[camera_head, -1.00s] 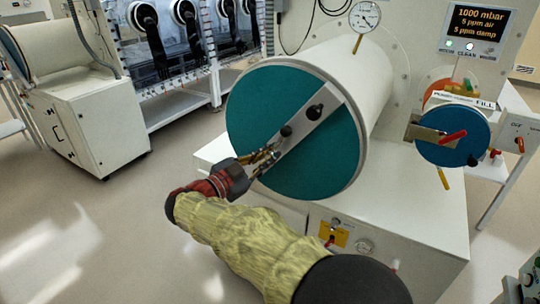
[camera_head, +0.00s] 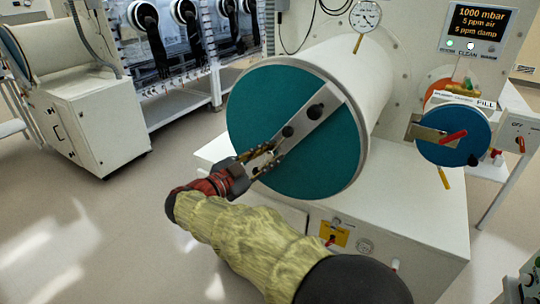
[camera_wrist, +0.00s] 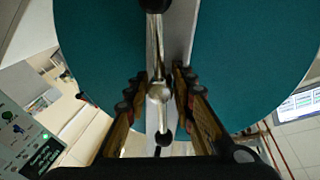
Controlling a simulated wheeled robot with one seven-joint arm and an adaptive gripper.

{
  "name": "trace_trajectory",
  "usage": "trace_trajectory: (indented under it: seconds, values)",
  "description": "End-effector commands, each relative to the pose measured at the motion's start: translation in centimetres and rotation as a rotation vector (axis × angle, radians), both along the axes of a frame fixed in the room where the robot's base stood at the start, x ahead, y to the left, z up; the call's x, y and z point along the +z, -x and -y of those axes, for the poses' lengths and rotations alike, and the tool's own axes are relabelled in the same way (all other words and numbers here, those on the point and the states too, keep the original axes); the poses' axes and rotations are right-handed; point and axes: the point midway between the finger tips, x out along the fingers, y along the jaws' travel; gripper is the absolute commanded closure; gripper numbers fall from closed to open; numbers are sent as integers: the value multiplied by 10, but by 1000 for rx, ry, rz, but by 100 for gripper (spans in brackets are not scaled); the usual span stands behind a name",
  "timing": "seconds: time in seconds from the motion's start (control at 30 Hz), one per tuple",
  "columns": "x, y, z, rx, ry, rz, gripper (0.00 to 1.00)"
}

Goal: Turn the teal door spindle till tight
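The large round teal door (camera_head: 255,115) closes the white cylinder, with a flat silver bar (camera_head: 318,122) running diagonally across it. A dark spindle hub (camera_head: 288,131) sits on the bar, with a black knob (camera_head: 315,111) further up. My gripper (camera_head: 267,155) is at the bar's lower-left end. In the wrist view its fingers (camera_wrist: 160,75) stand apart on either side of a shiny metal rod with a round ball (camera_wrist: 158,93). Gaps show between the rod and both fingers. The teal door (camera_wrist: 95,40) fills the background there.
A pressure gauge (camera_head: 365,16) and a lit display (camera_head: 478,23) are above. A white cabinet (camera_head: 420,215) stands below the cylinder.

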Motion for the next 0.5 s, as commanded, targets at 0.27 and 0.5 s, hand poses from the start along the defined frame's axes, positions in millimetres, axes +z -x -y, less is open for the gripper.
trace_trajectory:
  seconds: [0.27,0.5]
  values:
    - [1,0,0,0,0,2,73]
    - [1,17,-18,3,0,1,73]
